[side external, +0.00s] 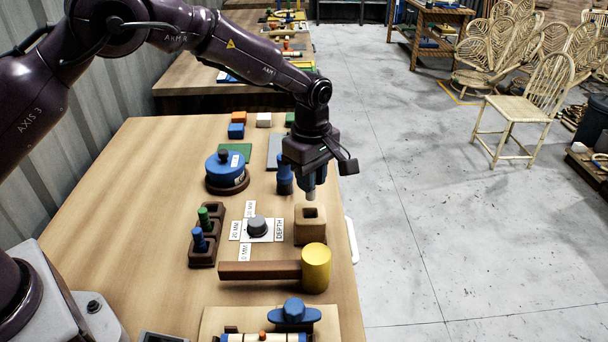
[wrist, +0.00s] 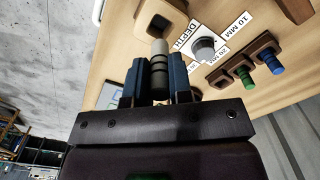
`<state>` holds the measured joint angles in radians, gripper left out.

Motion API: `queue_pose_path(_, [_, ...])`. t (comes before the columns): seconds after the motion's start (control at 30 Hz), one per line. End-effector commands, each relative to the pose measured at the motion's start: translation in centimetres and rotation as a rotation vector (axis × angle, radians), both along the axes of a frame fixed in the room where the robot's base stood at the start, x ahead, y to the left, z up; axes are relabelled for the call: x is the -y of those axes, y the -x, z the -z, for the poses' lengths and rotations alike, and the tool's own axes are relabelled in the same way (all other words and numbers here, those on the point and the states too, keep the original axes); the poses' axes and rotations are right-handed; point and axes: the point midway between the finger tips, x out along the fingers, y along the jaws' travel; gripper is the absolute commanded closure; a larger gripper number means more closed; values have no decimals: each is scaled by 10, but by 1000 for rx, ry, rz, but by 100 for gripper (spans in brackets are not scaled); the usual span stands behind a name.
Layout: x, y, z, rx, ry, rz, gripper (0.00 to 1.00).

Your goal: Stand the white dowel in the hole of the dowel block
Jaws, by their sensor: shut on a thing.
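The white dowel (wrist: 160,48) is gripped between the blue fingers of my gripper (wrist: 159,84); its pale tip sticks out past them, and darker bands show on its shaft. In the side view my gripper (side external: 315,178) points down with the dowel's tip (side external: 310,195) below it. The dowel block (side external: 311,232) is a light wooden cube with a dark hole in its top. The dowel's tip is just above and slightly behind the hole in the side view, apart from it. In the wrist view the block (wrist: 172,12) shows at the top, its hole partly beside the dowel tip.
A grey depth knob (side external: 257,226) with labels is left of the block. A mallet (side external: 316,268) with a yellow head lies in front. A rack (side external: 205,240) with green and blue pegs is farther left. A blue cylinder (side external: 284,176) stands close behind my gripper. The table edge is right.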

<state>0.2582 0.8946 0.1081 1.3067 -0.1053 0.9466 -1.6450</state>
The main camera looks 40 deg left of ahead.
Motion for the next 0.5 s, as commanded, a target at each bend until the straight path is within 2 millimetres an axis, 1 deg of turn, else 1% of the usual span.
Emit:
queue_pose_path(0.1, [-1, 1, 14, -3, 0, -1, 100])
queue_pose_path(0.3, [-1, 0, 36, -1, 0, -2, 100])
queue_pose_path(0.5, [-1, 0, 49, 0, 0, -1, 100])
